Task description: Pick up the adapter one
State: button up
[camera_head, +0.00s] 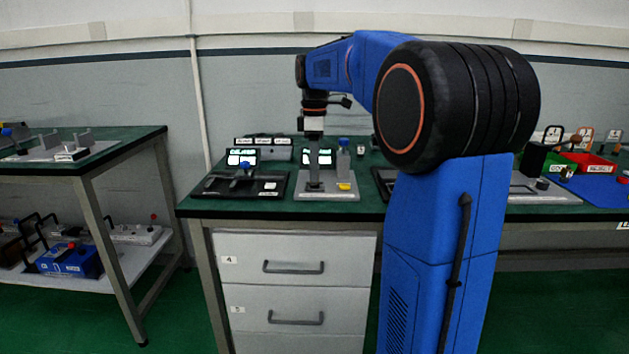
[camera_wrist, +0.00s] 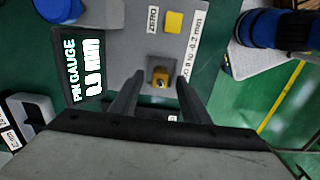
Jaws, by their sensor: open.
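In the wrist view, a small brass-coloured part (camera_wrist: 160,76) sits in a dark square recess of a grey gauge plate (camera_wrist: 205,70). No label names it, so I cannot tell for sure that it is the adapter one. My gripper (camera_wrist: 160,79) is open, with one finger on each side of the brass part and a gap to each. I cannot tell how high the fingertips are above the plate. In the head view, my gripper (camera_head: 314,184) points straight down over the grey plate (camera_head: 338,194) on the green bench, and hides the part.
The plate bears a yellow button (camera_wrist: 173,22) and a "ZERO" label. A lit pin gauge display (camera_wrist: 85,68) stands beside it. In the head view, a blue-topped post (camera_head: 343,150) rises close to my gripper. A dark fixture (camera_head: 222,185) lies to the left.

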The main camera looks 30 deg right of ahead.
jog(key=shift+f, duration=0.6)
grip_shut()
